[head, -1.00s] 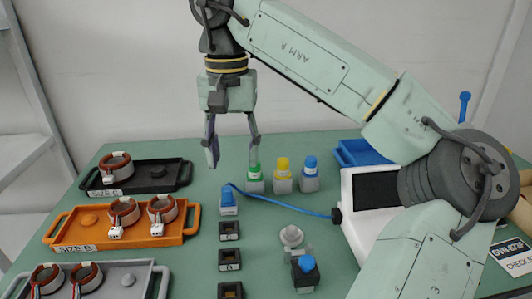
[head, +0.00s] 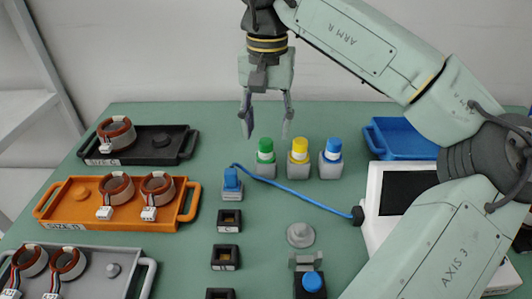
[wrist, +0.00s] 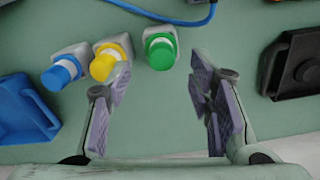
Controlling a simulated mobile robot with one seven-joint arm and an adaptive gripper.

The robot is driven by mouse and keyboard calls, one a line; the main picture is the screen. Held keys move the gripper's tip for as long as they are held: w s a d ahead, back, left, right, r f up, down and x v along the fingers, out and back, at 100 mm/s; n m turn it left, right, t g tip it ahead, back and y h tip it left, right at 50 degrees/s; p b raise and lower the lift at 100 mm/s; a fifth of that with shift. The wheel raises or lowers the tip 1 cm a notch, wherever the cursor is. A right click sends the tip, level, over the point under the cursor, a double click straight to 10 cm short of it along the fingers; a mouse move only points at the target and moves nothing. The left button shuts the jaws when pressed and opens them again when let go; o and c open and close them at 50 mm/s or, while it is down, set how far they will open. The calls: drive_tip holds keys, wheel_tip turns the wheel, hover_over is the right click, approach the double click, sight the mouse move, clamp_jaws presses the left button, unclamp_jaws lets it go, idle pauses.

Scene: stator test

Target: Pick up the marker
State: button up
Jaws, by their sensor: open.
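Three capped markers stand upright in grey holders at the back middle of the table: green (head: 265,145), yellow (head: 300,145) and blue (head: 333,148). Which one the task means is not shown. My gripper (head: 267,127) hangs pointing down behind and above the green marker, open and empty. The yellow marker (wrist: 105,65) is partly behind the left finger, and the blue marker (wrist: 62,72) is farther left.
A blue tray (head: 390,124) is right of the markers. Black (head: 172,139), orange (head: 60,190) and grey (head: 140,263) trays with wound rings are at left. A blue connector (head: 231,180) with a cable runs to a white box with a screen (head: 374,180). The table behind the markers is clear.

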sight(266, 140)
wheel_tip(266, 140, down, 5)
drive_tip(key=shift+a+p, duration=0.1)
drive_tip(key=shift+p, duration=0.25)
drive_tip(key=shift+c, duration=0.4)
clamp_jaws()
